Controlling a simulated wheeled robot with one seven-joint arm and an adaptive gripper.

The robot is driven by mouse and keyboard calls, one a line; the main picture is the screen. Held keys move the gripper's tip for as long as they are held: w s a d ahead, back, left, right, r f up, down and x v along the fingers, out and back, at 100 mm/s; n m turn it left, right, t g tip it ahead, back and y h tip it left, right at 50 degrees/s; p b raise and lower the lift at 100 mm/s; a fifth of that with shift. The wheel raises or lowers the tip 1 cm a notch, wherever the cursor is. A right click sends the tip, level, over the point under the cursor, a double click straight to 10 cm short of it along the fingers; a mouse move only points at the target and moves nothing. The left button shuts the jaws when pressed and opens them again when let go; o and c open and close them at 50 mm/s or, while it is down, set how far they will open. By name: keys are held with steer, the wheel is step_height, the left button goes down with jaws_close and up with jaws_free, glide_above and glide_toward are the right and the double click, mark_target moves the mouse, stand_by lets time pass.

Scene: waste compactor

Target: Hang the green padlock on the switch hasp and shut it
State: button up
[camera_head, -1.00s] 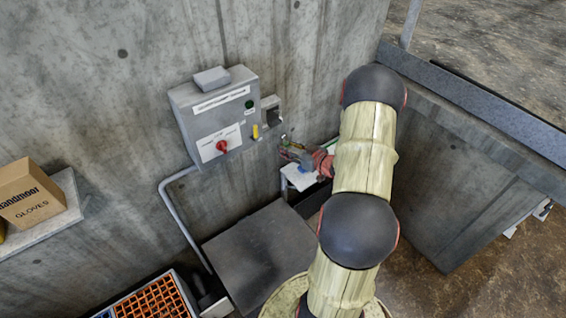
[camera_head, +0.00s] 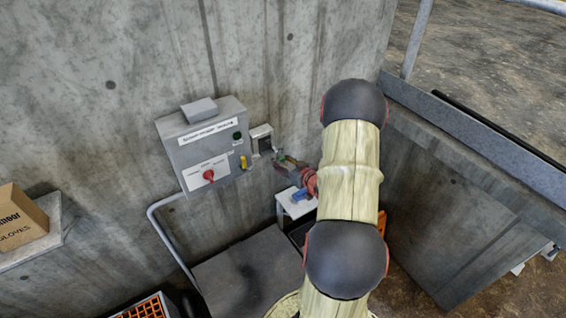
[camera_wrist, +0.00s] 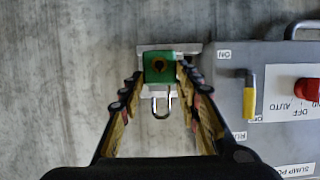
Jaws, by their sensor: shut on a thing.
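A green padlock (camera_wrist: 159,68) is held between the fingertips of my gripper (camera_wrist: 160,82), which is shut on it. Its silver shackle (camera_wrist: 161,104) points down in the wrist view, where the panel lettering is upside down. Behind the padlock is a pale plate (camera_wrist: 190,48) on the wall; I cannot tell whether they touch. The grey switch box (camera_head: 207,150) carries a red rotary switch (camera_head: 208,176) and a yellow part (camera_head: 243,162). I cannot make out the hasp clearly. In the head view my gripper (camera_head: 284,160) is just right of a small wall box (camera_head: 262,140).
A white stand (camera_head: 296,208) with a blue item (camera_head: 302,195) is below my gripper. A dark flat surface (camera_head: 245,275) lies under the switch box. A cardboard glove box (camera_head: 20,220) sits on a shelf at left. A grey barrier (camera_head: 470,190) stands at right.

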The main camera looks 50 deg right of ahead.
steer(key=shift+w, duration=0.1)
steer(key=shift+w+d+b, duration=0.25)
steer(key=shift+w+d, duration=0.05)
steer(key=shift+w, duration=0.6)
steer(key=shift+w+d+b, duration=0.25)
steer(key=shift+w+b, duration=0.05)
steer(key=shift+w, duration=0.6)
steer(key=shift+w+d+b, duration=0.25)
steer(key=shift+w+d, duration=0.05)
steer(key=shift+w, duration=0.6)
steer(key=shift+w+d+r+b, duration=0.1)
steer(key=shift+w+d+b, duration=0.15)
steer(key=shift+w, duration=0.4)
steer(key=shift+w+d+f+b, duration=0.15)
steer(key=shift+w+b, duration=0.15)
steer(key=shift+w, duration=0.35)
steer(key=shift+w+d+r+b, duration=0.2)
steer(key=shift+w+b, duration=0.1)
steer(key=shift+w, duration=0.35)
stand_by(0.9)
steer(key=shift+f, duration=0.25)
stand_by(0.4)
steer(key=o, duration=1.1)
steer(key=shift+c, duration=0.2)
steer(key=shift+c, duration=0.3)
